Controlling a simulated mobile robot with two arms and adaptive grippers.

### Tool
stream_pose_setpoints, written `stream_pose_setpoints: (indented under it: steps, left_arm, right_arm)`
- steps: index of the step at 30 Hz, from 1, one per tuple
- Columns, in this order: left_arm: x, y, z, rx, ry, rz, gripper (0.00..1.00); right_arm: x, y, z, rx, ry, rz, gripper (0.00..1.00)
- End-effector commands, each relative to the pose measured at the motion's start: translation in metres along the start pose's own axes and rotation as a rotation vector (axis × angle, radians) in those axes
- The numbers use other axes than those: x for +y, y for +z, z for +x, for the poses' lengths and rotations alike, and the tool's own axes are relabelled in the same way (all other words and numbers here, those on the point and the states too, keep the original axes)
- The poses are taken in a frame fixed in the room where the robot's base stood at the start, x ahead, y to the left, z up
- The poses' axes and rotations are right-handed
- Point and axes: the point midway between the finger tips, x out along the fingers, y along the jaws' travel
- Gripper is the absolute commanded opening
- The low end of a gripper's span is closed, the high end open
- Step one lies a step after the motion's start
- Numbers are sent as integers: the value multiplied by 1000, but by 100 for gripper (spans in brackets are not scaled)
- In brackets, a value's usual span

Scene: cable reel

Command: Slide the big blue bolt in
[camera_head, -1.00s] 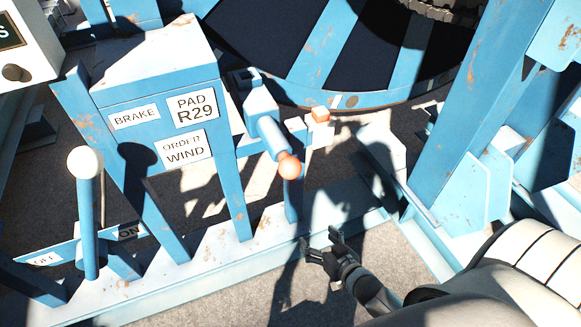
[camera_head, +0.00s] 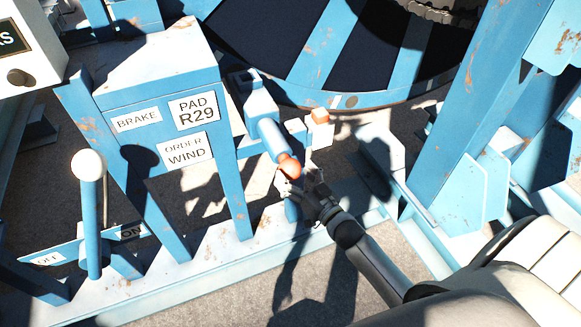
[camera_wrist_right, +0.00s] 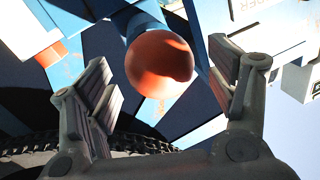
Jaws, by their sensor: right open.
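The big blue bolt (camera_head: 271,139) is a thick blue cylinder with an orange-red ball knob (camera_head: 290,166) on its near end. It sticks out of a blue housing beside the labelled brake box. My right gripper (camera_head: 298,184) is open just below and in front of the knob in the head view. In the right wrist view the knob (camera_wrist_right: 159,64) sits between and beyond the two open fingers (camera_wrist_right: 165,90), with no clear contact. Part of the blue shaft shows behind the knob there. My left gripper is not in view.
A white-knobbed blue lever (camera_head: 88,165) stands at the left by the OFF and ON plate. The brake box (camera_head: 155,85) is left of the bolt. A small orange-topped block (camera_head: 320,115) is right of it. A blue frame post (camera_head: 470,115) rises at the right.

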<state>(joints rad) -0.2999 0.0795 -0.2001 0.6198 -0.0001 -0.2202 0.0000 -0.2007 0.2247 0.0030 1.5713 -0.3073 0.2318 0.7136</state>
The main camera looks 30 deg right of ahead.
Motion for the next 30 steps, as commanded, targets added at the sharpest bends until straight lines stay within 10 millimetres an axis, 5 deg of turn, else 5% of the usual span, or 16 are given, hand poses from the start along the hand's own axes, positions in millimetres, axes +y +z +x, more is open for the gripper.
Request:
stream_pose_setpoints:
  steps: [6,17,30]
  left_arm:
    - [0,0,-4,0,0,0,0]
    - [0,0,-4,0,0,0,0]
    - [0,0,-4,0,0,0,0]
  right_arm:
    - [0,0,21,-1,1,1,78]
    - [0,1,25,-1,1,1,78]
    - [0,1,25,-1,1,0,23]
